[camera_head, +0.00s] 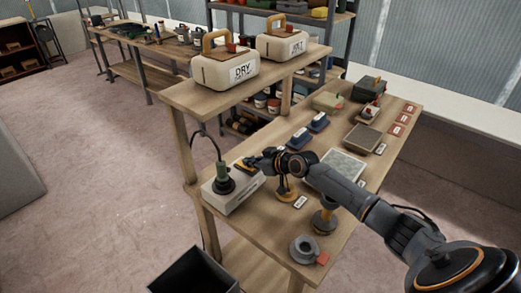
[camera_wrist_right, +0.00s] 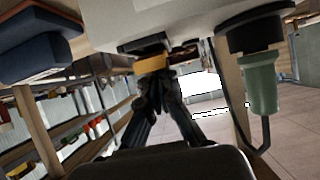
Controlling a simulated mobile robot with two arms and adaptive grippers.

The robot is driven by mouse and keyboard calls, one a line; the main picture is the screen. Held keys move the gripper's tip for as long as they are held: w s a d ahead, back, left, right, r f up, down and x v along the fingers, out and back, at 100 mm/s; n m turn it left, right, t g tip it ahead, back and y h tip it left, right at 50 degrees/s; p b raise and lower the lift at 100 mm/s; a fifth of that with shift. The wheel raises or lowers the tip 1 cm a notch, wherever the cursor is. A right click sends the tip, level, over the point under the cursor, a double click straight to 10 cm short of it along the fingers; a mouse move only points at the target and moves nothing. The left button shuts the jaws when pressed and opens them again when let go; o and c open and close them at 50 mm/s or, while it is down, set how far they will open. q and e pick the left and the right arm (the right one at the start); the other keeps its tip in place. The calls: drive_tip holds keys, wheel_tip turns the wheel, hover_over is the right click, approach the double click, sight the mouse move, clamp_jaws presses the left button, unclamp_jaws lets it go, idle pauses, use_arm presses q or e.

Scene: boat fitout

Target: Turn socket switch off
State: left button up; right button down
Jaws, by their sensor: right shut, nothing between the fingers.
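The socket is a white box (camera_head: 236,197) on the near left end of the bench; it fills the top of the right wrist view (camera_wrist_right: 185,14). A green plug (camera_head: 221,176) with a dark round base stands in it, its cable rising; the plug is at right in the wrist view (camera_wrist_right: 262,82). A dark switch with a yellow part (camera_wrist_right: 151,65) is beside the plug on the box. My right gripper (camera_head: 248,164) is shut and empty. Its fingertips (camera_wrist_right: 157,80) are at the yellow part; I cannot tell whether they touch. My left gripper is out of view.
A raised shelf (camera_head: 180,94) above the bench's left part carries a DRY box (camera_head: 226,72) and a second box (camera_head: 281,46). A grey round part (camera_head: 303,249) and a dark-and-yellow stand (camera_head: 324,217) are near my arm. A dark bin (camera_head: 190,275) is below.

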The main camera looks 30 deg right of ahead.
wheel_tip(320, 180, up, 4)
drive_tip(key=shift+s+d+p, duration=0.1)
drive_tip(key=shift+p, duration=0.75)
use_arm(q)
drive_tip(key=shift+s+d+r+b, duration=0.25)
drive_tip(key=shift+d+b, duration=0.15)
drive_tip(key=shift+b, duration=0.7)
use_arm(e)
drive_tip(key=s+d+r, duration=0.2)
drive_tip(key=s+r, duration=0.4)
drive_tip(key=shift+s+r, duration=0.15)
drive_tip(key=shift+r, duration=0.1)
drive_tip(key=shift+f, duration=0.1)
